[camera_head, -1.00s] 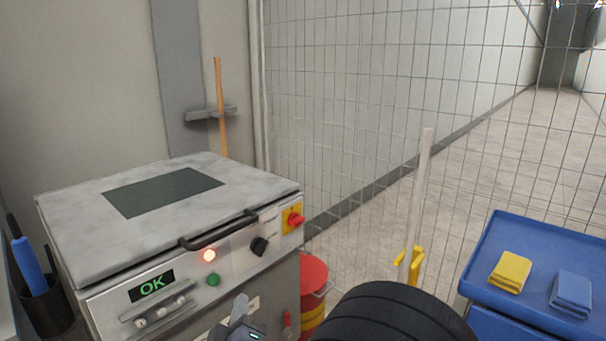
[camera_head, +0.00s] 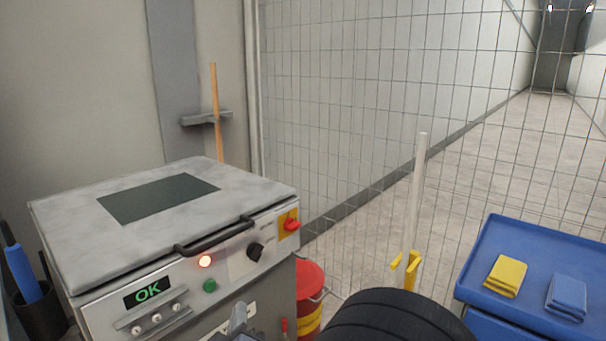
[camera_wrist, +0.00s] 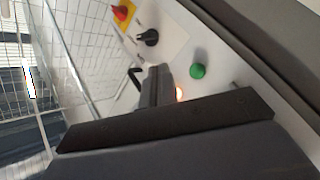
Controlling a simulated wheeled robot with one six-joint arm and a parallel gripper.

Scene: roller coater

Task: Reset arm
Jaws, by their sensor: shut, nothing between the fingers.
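My gripper (camera_head: 238,322) shows at the bottom edge of the head view, in front of the machine's front panel. It is shut and empty. In the wrist view my gripper (camera_wrist: 160,88) points toward the panel with its green button (camera_wrist: 197,71), black knob (camera_wrist: 148,37) and red and yellow switch (camera_wrist: 122,12). I cannot tell whether it touches the panel; it looks apart. The roller coater (camera_head: 60,240) has a closed lid with a dark window, a black handle (camera_head: 215,237), a lit lamp (camera_head: 205,261) and a display (camera_head: 148,291) reading OK.
A red bin (camera_head: 310,282) stands right of the machine. A blue cart (camera_head: 478,262) holds a yellow cloth (camera_head: 506,276) and a blue cloth (camera_head: 566,297). A wire fence (camera_head: 350,110) closes off the back. A dark cup (camera_head: 40,318) with blue-handled tools stands at left.

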